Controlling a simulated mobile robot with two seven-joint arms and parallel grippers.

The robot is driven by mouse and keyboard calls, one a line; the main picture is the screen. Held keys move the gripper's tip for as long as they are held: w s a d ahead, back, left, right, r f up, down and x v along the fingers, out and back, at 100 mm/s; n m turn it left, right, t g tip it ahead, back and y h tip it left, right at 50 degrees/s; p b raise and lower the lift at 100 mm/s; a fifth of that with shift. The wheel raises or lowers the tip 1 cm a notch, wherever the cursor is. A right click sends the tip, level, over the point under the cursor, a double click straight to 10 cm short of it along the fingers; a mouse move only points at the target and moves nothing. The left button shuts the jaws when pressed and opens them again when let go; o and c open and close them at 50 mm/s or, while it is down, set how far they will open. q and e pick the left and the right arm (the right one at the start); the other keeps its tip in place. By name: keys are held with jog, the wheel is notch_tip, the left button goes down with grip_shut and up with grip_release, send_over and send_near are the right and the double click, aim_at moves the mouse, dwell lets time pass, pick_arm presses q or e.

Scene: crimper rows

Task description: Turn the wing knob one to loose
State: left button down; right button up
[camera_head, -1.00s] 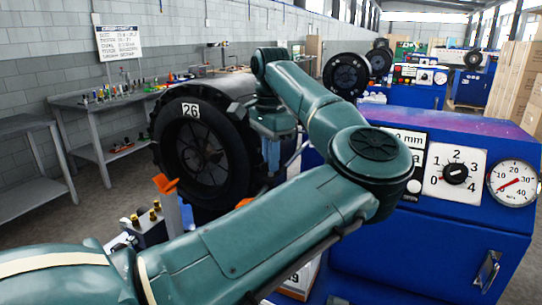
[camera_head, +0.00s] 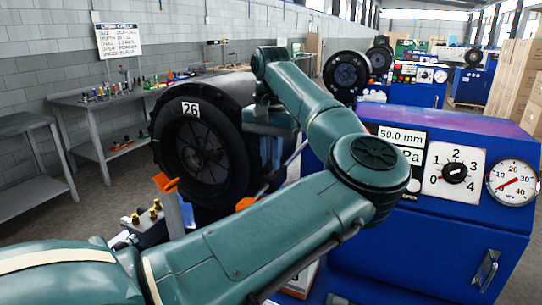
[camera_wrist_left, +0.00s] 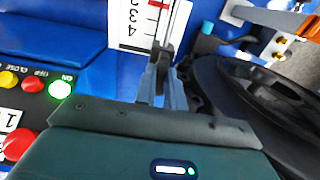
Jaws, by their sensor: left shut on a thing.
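My left gripper (camera_wrist_left: 163,92) is shut on a small dark part in the wrist view, which looks like the wing knob (camera_wrist_left: 162,57). The knob sits by thin metal rods in front of a white scale with a red mark. The fingers cover part of it, so I cannot tell its exact turn. In the head view the left gripper (camera_head: 272,155) points down beside the big black wheel marked 26, and my own arm and the machine hide the knob. My right gripper is not in view.
The blue machine (camera_head: 430,245) fills the right, with a dial knob (camera_head: 455,173) and a round gauge (camera_head: 512,182). The black wheel (camera_head: 205,150) stands close to my gripper. Lit green, yellow and red buttons (camera_wrist_left: 60,89) lie left in the wrist view. A grey bench (camera_head: 85,110) stands back left.

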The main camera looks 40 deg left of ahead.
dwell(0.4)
pick_arm(q)
jog(key=c, duration=1.5)
grip_release()
jog(key=shift+r, duration=0.1)
notch_tip(320, 180, up, 13)
jog(key=shift+p, duration=0.3)
